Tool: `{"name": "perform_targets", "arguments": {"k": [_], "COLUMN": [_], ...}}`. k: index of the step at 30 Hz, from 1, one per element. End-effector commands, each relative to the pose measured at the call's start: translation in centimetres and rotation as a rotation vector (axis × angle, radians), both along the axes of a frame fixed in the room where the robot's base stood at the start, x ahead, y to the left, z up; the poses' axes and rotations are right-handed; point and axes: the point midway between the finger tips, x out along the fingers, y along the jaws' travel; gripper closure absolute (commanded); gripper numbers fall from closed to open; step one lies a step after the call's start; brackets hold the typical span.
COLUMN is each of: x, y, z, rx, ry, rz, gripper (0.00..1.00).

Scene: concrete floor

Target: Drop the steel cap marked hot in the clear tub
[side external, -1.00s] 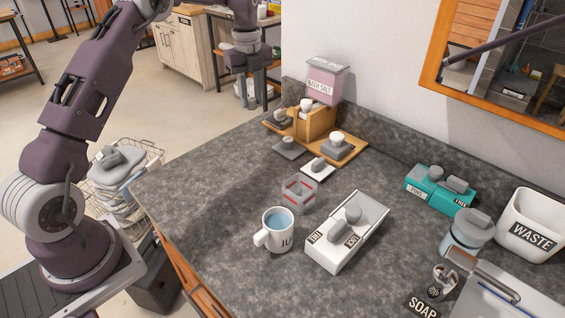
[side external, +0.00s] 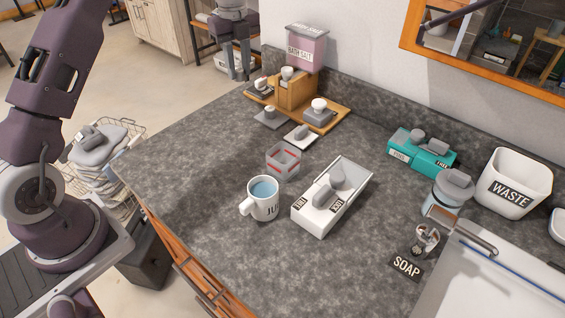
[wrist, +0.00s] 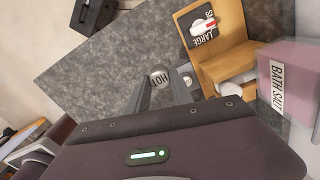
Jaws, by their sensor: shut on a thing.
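The round steel cap marked HOT (wrist: 160,79) shows between the fingertips of my gripper (wrist: 162,87) in the wrist view, and the jaws are shut on it. In the side view my gripper (side external: 238,72) hangs at the top, beyond the counter's far left edge and left of the wooden stand; the cap cannot be made out there. The clear tub (side external: 283,161) with red marks stands on the counter behind the mug, to the right of and nearer than my gripper. Its inside looks empty.
A wooden stand (side external: 297,92) and a bath salt container (side external: 306,48) stand near the wall. A mug (side external: 263,199), a white divided box (side external: 333,197) and small lidded pieces (side external: 300,136) surround the tub. The counter's left part is clear.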

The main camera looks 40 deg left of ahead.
Motion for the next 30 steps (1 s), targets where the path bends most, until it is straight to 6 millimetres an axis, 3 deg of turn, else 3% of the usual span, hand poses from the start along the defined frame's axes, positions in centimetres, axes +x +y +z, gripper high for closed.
{"name": "perform_targets", "arguments": {"k": [5, 9, 12, 15, 21, 30], "x": [-1.1, -3.6, -6.0, -8.0, -9.7, -9.7], "y": [-8.4, -15.8, -20.1, -23.0, -25.0, -25.0], "z": [2.1, 3.8, 4.8, 5.4, 5.5, 1.2], "rx": [-0.002, -0.001, 0.000, 0.001, 0.001, 0.001], "ry": [-0.003, -0.002, -0.002, -0.001, 0.002, 0.003], "rz": [-0.010, -0.012, -0.010, -0.008, -0.003, -0.001], "gripper": [1.00, 1.00, 1.00, 1.00, 1.00, 1.00]}}
